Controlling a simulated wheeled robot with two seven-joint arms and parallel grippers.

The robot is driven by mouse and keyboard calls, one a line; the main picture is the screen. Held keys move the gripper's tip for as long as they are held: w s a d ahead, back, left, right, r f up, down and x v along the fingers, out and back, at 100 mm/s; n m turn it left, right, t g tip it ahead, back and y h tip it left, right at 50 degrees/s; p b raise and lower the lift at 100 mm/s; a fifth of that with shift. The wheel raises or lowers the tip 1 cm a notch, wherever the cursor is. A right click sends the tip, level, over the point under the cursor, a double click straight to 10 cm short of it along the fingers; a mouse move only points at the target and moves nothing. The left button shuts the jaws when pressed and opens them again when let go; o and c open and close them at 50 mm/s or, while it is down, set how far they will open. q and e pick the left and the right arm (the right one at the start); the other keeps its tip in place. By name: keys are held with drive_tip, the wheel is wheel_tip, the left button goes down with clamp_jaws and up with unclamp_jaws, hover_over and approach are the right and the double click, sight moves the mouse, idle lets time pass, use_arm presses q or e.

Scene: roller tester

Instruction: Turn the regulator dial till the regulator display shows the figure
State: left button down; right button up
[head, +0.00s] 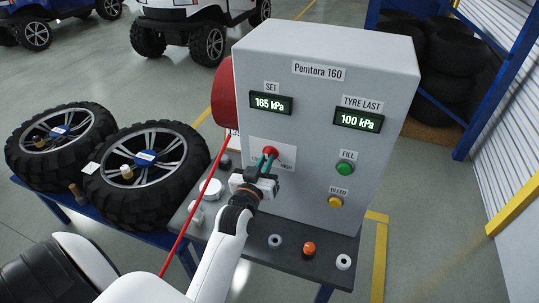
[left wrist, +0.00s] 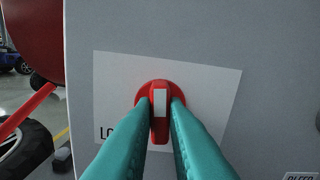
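The red regulator dial (head: 272,150) is on the front of the grey box, over a white label with "HIGH" at its right. In the left wrist view the dial (left wrist: 160,94) has a white stripe standing about upright. My left gripper (head: 267,160) has its teal fingers on both sides of the dial's raised grip, apparently touching it; the fingers hide part of the label. The regulator display (head: 271,104), marked SET, reads 165 kPa. My right gripper is not in view.
The TYRE LAST display (head: 358,121) reads 100 kPa. A green FILL button (head: 345,168) and a yellow BLEED button (head: 335,201) sit right of the dial. A red hose (head: 197,199) hangs left of the box. Two wheels (head: 148,170) lie on the left. Small parts lie along the bench front.

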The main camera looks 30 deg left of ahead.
use_arm(q)
drive_tip(key=shift+n+p, duration=0.9)
drive_tip(key=shift+n, duration=1.6)
drive_tip(key=n+p, duration=0.1)
drive_tip(key=n, duration=0.2)
drive_tip(key=shift+a, duration=0.1)
drive_tip(key=c, duration=1.1)
unclamp_jaws()
drive_tip(key=p+v, duration=0.1)
drive_tip(key=v, duration=0.5)
drive_tip(key=shift+s, duration=0.1)
